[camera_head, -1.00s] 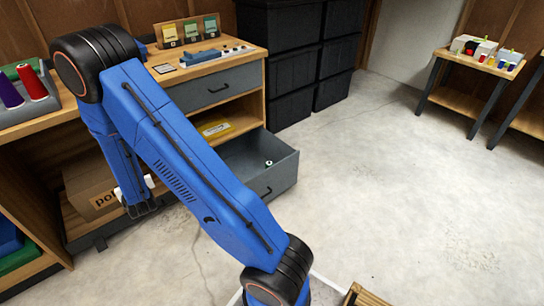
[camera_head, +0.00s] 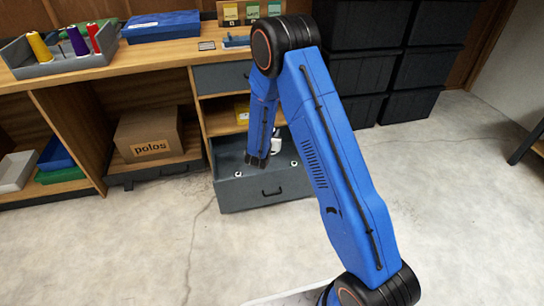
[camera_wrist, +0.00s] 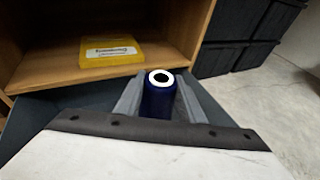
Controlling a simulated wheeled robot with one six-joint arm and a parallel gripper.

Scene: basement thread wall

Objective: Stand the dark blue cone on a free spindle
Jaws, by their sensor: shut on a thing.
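The dark blue cone (camera_wrist: 159,104) stands out between my fingers in the wrist view, its white top ring with a dark hole facing the camera. My gripper (camera_wrist: 157,94) is shut on it. In the head view my gripper (camera_head: 257,162) hangs over the open grey drawer (camera_head: 265,190), and the cone cannot be made out there. A grey tray (camera_head: 62,68) on the bench at the upper left carries a yellow cone (camera_head: 40,47), a purple cone (camera_head: 77,41) and a red cone (camera_head: 94,38), all upright. I cannot make out a bare spindle.
Small white-topped things (camera_head: 238,174) lie in the drawer. A blue box (camera_head: 161,26) is on the bench beside the tray. A cardboard box (camera_head: 150,135) stands on the shelf below. A yellow box (camera_wrist: 109,50) lies on the shelf ahead. Black bins (camera_head: 405,70) stand right. The floor is clear.

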